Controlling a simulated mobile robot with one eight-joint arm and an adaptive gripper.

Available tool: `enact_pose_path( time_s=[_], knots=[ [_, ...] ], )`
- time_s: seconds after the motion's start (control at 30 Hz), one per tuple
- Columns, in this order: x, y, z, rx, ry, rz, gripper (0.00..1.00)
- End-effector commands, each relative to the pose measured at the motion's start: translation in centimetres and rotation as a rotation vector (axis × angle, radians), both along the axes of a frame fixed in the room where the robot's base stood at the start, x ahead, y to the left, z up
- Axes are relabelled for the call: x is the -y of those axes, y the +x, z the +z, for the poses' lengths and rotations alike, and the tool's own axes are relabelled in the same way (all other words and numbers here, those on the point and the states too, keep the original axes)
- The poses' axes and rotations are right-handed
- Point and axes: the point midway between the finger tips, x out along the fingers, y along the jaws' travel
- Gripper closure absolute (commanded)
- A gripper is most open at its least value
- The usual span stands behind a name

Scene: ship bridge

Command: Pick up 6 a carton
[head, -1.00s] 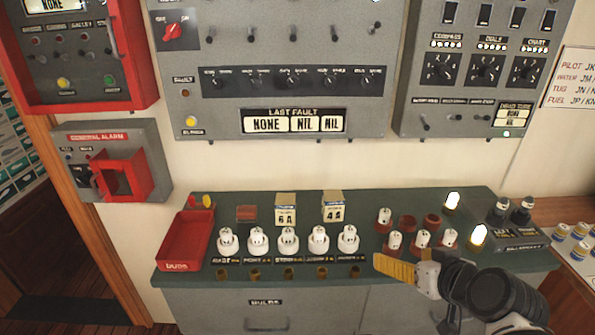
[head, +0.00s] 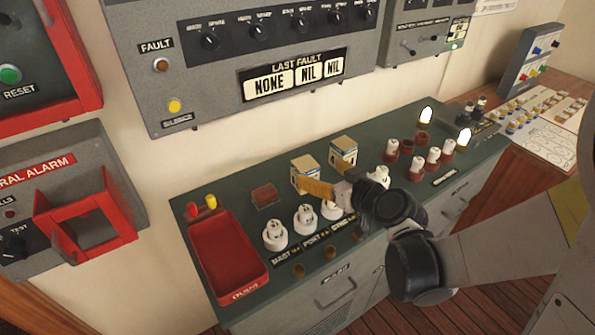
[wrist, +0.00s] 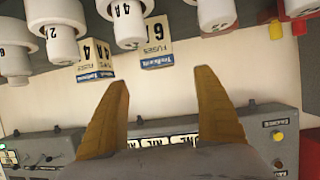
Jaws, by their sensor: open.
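The 6 A carton (head: 305,169) is a small cream box with blue and white print, standing upright at the back of the green console top (head: 237,195). In the head view my gripper (head: 318,188) overlaps its front, so its label is hidden there. The wrist view is upside down; it shows the 6 A carton (wrist: 157,55) just beyond the gap between my yellow fingers, label partly covered by a white fuse. My gripper (wrist: 163,80) is open and empty. The similar 4 A carton (head: 343,151) stands to the right; it also shows in the wrist view (wrist: 95,70).
A row of white fuses (head: 303,219) stands in front of the cartons. A red tray (head: 228,255) lies left, with red and yellow parts behind it. The wall panel (head: 160,75) rises behind.

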Motion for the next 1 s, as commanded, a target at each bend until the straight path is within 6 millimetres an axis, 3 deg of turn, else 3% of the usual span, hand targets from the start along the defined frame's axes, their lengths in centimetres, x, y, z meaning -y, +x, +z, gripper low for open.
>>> enact_pose_path(
  time_s=[0.2, 0.43, 0.63, 0.9, 1.0],
  knots=[
    [-1.8, 2.9, -1.7, 0.000, 0.000, 0.002, 0.21],
    [-2.6, 4.5, -2.7, -0.001, 0.000, 0.001, 0.21],
    [-4.0, 7.0, -4.1, -0.001, -0.001, 0.001, 0.21],
    [-4.2, 7.4, -4.1, 0.000, 0.001, 0.000, 0.21],
    [-4.2, 7.4, -4.1, -0.001, 0.000, 0.000, 0.51]
  ],
)
